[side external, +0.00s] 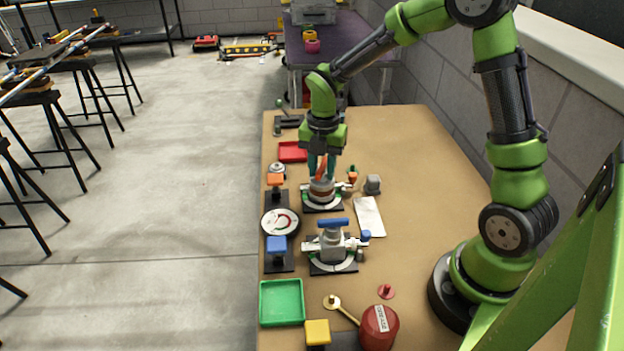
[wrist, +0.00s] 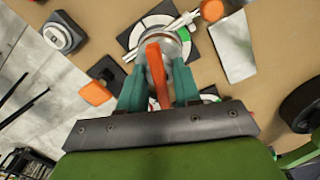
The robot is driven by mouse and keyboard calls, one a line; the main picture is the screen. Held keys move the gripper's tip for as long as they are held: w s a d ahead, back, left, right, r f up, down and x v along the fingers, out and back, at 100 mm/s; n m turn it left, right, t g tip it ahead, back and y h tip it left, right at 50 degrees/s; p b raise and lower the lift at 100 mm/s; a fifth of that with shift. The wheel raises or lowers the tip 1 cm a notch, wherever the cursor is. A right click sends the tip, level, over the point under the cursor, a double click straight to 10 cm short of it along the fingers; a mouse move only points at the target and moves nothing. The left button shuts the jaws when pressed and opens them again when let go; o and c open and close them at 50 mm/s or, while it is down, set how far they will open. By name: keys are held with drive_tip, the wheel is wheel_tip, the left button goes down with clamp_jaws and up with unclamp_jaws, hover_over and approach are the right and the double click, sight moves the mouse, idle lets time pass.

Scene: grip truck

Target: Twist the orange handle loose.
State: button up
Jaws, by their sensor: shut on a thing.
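The orange handle (wrist: 158,78) is a narrow bar on top of a silver round fitting (wrist: 170,46). In the side view the handle (side external: 321,170) is partly hidden by my gripper. My gripper (wrist: 160,88) is above the fitting with its two teal fingers on either side of the handle, shut on it. The gripper also shows in the side view (side external: 321,168), pointing down. The fitting stands on a dark square base with a white and green dial (side external: 324,202).
A second fitting with a blue handle (side external: 333,223) stands nearer the camera. A round gauge (side external: 279,223), a white sheet (side external: 368,216), a grey knob (side external: 372,184) and a red tray (side external: 292,151) are close by. A green tray (side external: 282,302) is at the near left. The table's right side is clear.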

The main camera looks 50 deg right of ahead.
sight(322, 166)
drive_tip(key=n, duration=0.7)
drive_tip(key=shift+n, duration=0.4)
drive_tip(key=o, duration=0.7)
drive_tip(key=shift+r, duration=3.75)
